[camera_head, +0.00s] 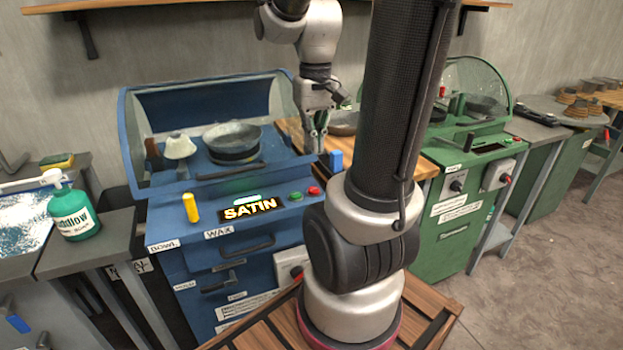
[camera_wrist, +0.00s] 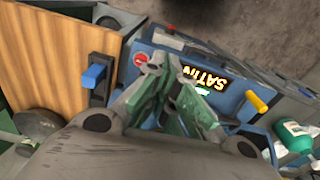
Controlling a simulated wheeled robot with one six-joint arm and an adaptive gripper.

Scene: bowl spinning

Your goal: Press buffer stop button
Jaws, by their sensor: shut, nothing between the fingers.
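A blue machine (camera_head: 222,276) with a clear hood stands at centre left. On its front panel a red button (camera_head: 314,191) sits to the right of a green button (camera_head: 295,196) and a lit display (camera_head: 248,208) reading "SATIN". The red button also shows in the wrist view (camera_wrist: 140,58), just left of my fingertips. My gripper (camera_head: 317,148) is shut and empty, pointing down above and behind the red button, apart from it in the head view. In the wrist view my gripper (camera_wrist: 163,66) partly covers the panel, and the green button is mostly hidden there.
A yellow knob (camera_head: 190,208) stands left of the display. A blue block (camera_head: 335,161) stands near my gripper at the wooden board (camera_head: 428,168). A bowl (camera_head: 233,140) sits under the hood. A green machine (camera_head: 462,205) stands at right, a green bottle (camera_head: 75,213) at left.

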